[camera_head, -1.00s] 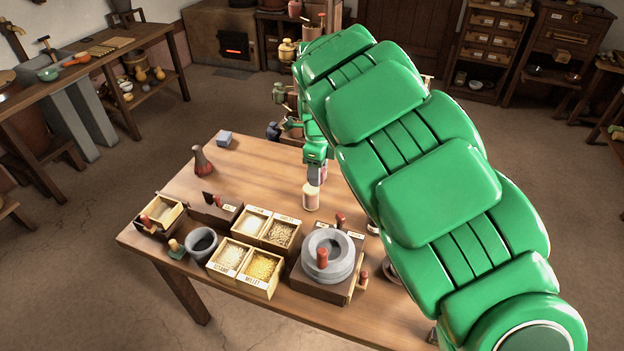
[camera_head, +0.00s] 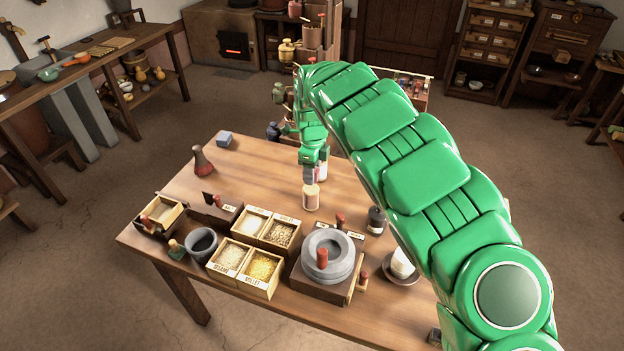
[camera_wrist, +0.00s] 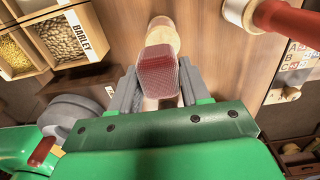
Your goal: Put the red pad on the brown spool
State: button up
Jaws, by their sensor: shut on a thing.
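The red pad (camera_wrist: 158,72) is a rounded block between the two grey fingers of my gripper (camera_wrist: 157,88), which is shut on it. In the wrist view the pad covers part of a tan-brown round piece (camera_wrist: 163,33) beyond it, which appears to be the brown spool. In the head view the spool (camera_head: 311,198) stands upright on the table, and my gripper (camera_head: 317,173) is just above and behind it. From these views I cannot tell whether pad and spool touch. The pad is mostly hidden in the head view.
The wooden table (camera_head: 260,170) has free room left of the spool.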

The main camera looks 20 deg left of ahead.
jog(key=shift+w+a+f, duration=0.1)
jog(key=shift+w+f, duration=0.05)
jog(key=shift+f, duration=1.75)
jog(key=shift+f, duration=0.1)
jog(key=o, duration=1)
jog(key=shift+o, duration=0.2)
notch_tip(320, 180, up, 11)
jog(key=shift+a+r, duration=0.1)
jog(key=shift+r, duration=0.55)
